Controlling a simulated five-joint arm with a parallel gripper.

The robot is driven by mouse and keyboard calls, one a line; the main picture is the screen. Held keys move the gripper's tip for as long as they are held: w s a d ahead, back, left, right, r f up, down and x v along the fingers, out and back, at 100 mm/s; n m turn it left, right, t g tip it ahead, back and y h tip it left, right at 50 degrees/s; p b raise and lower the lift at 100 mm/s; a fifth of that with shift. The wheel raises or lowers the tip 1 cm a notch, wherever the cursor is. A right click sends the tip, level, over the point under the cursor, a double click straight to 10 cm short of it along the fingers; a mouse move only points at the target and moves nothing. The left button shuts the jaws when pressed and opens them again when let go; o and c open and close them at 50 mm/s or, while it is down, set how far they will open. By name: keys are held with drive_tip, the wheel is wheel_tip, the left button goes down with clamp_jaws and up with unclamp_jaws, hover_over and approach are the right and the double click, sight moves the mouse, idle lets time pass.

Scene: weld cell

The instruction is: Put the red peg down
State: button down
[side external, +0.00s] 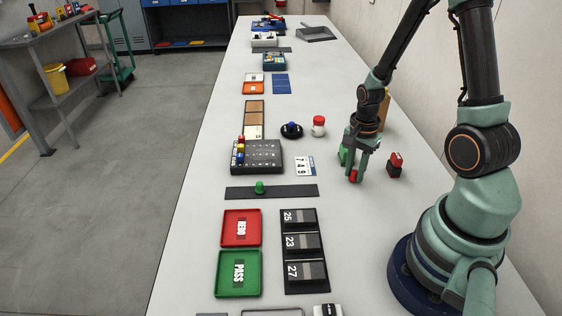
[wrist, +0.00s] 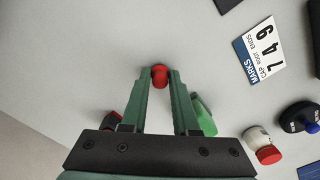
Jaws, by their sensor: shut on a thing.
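My gripper (side external: 353,174) is low over the white table, right of the marks card. Its green fingers point down and are shut on the red peg (side external: 354,177). In the wrist view the red peg (wrist: 159,74) sits between the two fingertips (wrist: 159,79). Only its rounded red part shows; the fingers hide its sides. I cannot tell whether the peg touches the table. The dark pegboard (side external: 268,158), with several small coloured pegs along its left side, lies to the left of my gripper.
A red and black block (side external: 395,165) and a green block (side external: 343,155) stand close to my gripper. The marks card (side external: 305,167), red-capped bottle (side external: 318,127) and blue-knobbed black dome (side external: 291,131) are to the left. Bare table lies in front, right of the numbered rack (side external: 304,250).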

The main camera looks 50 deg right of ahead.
sight(355, 171)
drive_tip(key=shift+f, duration=0.25)
drive_tip(key=c, duration=0.7)
unclamp_jaws()
wheel_tip(355, 171, up, 12)
drive_tip(key=a+r+n+t, duration=0.2)
drive_tip(key=a+r+n, duration=0.2)
drive_tip(key=n, duration=0.2)
drive_tip(key=w+a+r+n+t, duration=0.1)
drive_tip(key=a+r+n, duration=0.3)
drive_tip(key=a+n, duration=0.1)
drive_tip(key=a+r+n+t, duration=0.2)
drive_tip(key=a+r+n, duration=0.2)
drive_tip(key=n, duration=0.3)
drive_tip(key=shift+w+a+r+t, duration=0.2)
drive_tip(key=shift+a+r+t, duration=0.15)
drive_tip(key=shift+a, duration=0.3)
